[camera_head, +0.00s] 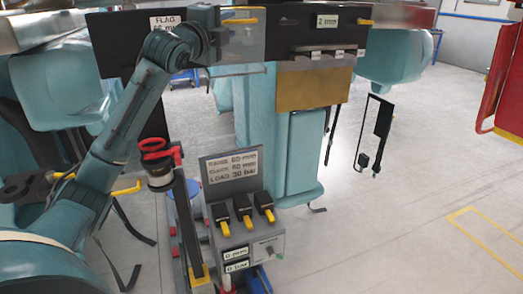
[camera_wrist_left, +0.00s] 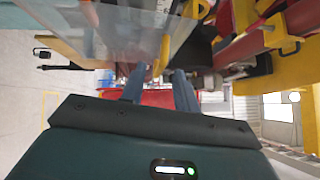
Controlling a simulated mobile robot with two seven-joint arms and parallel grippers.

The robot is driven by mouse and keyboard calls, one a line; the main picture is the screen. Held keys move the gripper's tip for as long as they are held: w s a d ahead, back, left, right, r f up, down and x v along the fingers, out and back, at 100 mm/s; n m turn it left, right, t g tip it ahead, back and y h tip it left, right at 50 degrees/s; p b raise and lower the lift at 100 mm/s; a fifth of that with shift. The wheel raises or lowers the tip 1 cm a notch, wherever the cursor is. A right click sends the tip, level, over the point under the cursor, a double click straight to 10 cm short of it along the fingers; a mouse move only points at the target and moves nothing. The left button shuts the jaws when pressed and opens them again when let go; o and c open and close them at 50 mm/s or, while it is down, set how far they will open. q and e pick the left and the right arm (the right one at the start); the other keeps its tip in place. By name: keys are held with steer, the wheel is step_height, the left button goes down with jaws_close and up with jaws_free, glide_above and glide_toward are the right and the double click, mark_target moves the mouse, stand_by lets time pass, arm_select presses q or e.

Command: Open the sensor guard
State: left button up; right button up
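The sensor guard looks like a clear, see-through panel (camera_head: 246,46) with a yellow handle (camera_head: 240,21) along its upper part, below the black rail. My left gripper (camera_head: 222,36) is at the panel's left edge in the head view; its fingertips are hard to make out there. In the left wrist view my two fingers (camera_wrist_left: 158,72) stand apart, with a gap between them. The clear panel (camera_wrist_left: 128,32) spreads just beyond the fingers, and a yellow bar (camera_wrist_left: 163,52) shows near the gap. I cannot tell whether the fingers touch it. My right gripper is not in view.
Below stands a grey control box (camera_head: 250,244) with several yellow-tipped black levers and a label plate (camera_head: 232,172). A post with a red ring-shaped top (camera_head: 160,150) is beside it. A brass-coloured plate (camera_head: 313,88) hangs right of the guard. The floor at right is mostly clear.

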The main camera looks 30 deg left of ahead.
arm_select(q)
steer(key=s+f+b, duration=0.1)
steer(key=s+b, duration=0.2)
steer(key=s, duration=0.6)
steer(key=w+d+f+n+g+h, duration=0.1)
steer(key=d+f+n, duration=0.15)
steer(key=f, duration=0.65)
steer(key=w+d+f+n+g+h, duration=0.15)
steer(key=d+f, duration=0.25)
steer(key=f, duration=0.5)
steer(key=w+d+f+n+g, duration=0.1)
steer(key=d+f, duration=0.2)
steer(key=f, duration=0.7)
steer(key=s+d+f+n+g, duration=0.1)
steer(key=s+d+f+n, duration=0.1)
steer(key=f, duration=0.5)
steer(key=s+d+f+n+g+h+p, duration=0.1)
steer(key=s+d+f+n, duration=0.1)
steer(key=s+d+f, duration=0.2)
steer(key=s+d+f+n+g, duration=0.2)
steer(key=s+d+f, duration=0.2)
steer(key=s+f, duration=0.3)
step_height(320, 180, down, 5)
steer(key=shift+h+p, duration=0.3)
steer(key=shift+h, duration=0.05)
steer(key=shift+w+a, duration=0.1)
